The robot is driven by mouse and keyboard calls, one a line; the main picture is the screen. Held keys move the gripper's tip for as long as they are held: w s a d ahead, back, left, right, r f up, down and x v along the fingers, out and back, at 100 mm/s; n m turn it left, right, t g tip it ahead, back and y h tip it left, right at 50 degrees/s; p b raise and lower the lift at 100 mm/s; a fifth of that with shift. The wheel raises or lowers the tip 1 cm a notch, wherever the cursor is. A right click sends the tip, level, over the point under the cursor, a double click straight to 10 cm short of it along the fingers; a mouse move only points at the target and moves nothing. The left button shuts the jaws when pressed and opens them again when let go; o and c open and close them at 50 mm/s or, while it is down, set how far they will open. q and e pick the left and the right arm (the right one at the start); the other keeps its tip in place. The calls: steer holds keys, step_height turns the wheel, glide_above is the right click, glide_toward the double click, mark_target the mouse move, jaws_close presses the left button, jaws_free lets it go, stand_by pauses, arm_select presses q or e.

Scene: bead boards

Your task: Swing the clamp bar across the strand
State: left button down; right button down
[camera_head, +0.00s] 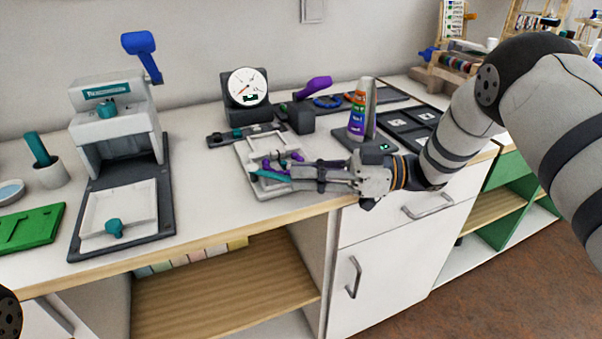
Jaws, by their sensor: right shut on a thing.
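A white bead board (247,155) lies near the counter's front edge, in the middle of the view. Small purple and dark pieces (296,156) sit on it; the strand cannot be told apart clearly among them. A teal bar (259,174), which looks like the clamp bar, lies low over the board's front part. My right gripper (285,174) reaches in from the right, low over the board, and is shut on the teal bar's right end. Its fingers hide part of the board and bar. My left gripper is out of view.
A press with a blue lever (138,43) stands at the left, beside a green board (32,227). A dial gauge (246,87) stands behind the bead board. A colourful tube (357,113) stands upright close behind my right wrist. Dark trays (407,124) lie at the right.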

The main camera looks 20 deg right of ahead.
steer(key=shift+d+f, duration=0.1)
stand_by(0.4)
steer(key=c, duration=1.5)
jaws_free()
steer(key=shift+c, duration=0.2)
steer(key=v, duration=1.2)
steer(key=shift+w, duration=0.15)
steer(key=shift+c, duration=0.5)
